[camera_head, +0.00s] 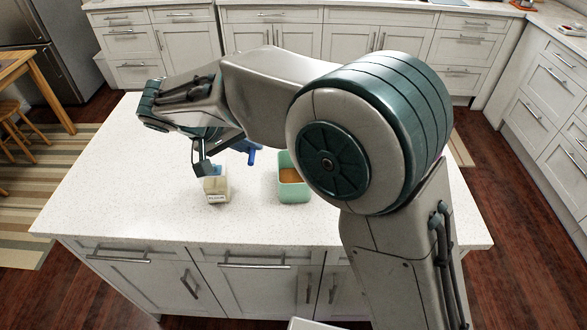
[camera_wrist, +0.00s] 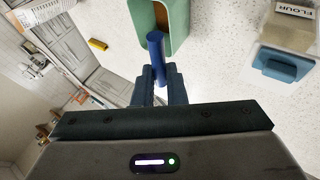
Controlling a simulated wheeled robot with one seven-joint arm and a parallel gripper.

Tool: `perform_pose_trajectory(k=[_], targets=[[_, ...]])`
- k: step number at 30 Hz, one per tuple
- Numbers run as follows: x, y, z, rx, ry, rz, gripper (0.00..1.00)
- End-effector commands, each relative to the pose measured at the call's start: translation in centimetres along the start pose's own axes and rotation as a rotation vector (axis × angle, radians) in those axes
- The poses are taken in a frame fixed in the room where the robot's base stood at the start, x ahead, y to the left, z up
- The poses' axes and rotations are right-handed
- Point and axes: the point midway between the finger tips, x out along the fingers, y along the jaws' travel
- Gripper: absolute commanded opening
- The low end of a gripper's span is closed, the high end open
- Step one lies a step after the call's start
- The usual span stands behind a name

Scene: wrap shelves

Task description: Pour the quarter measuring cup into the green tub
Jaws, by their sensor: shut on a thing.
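My gripper (camera_wrist: 157,77) is shut on a blue piece, which I take to be the quarter measuring cup (camera_wrist: 156,50). It shows as a narrow rod with a rounded end; no bowl or contents can be made out. In the head view the blue piece (camera_head: 251,157) is above the island, just left of the green tub (camera_head: 282,187). The tub stands upright and open, with something brown inside. In the wrist view the green tub (camera_wrist: 146,17) lies just beyond the rod's end. My arm hides part of the gripper in the head view.
A cream container labelled FLOUR (camera_head: 216,189) with a blue part on top stands left of the tub, close to the island's front edge. The white countertop (camera_head: 120,180) is clear at left. The wrist view shows a small yellow thing (camera_wrist: 98,45).

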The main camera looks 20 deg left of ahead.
Motion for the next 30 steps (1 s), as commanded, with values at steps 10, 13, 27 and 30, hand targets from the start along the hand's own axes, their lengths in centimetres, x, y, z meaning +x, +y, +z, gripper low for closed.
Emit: perform_pose_trajectory(k=[10,13,27,30], targets=[[-0.5,0.6,-0.2,0.004,-0.001,-0.004,0.00],[-1.3,1.2,-0.6,0.003,-0.001,-0.004,0.00],[-2.0,1.7,-0.9,0.003,-0.003,-0.005,0.00],[-2.0,1.7,-0.9,0.003,-0.003,-0.005,0.00]])
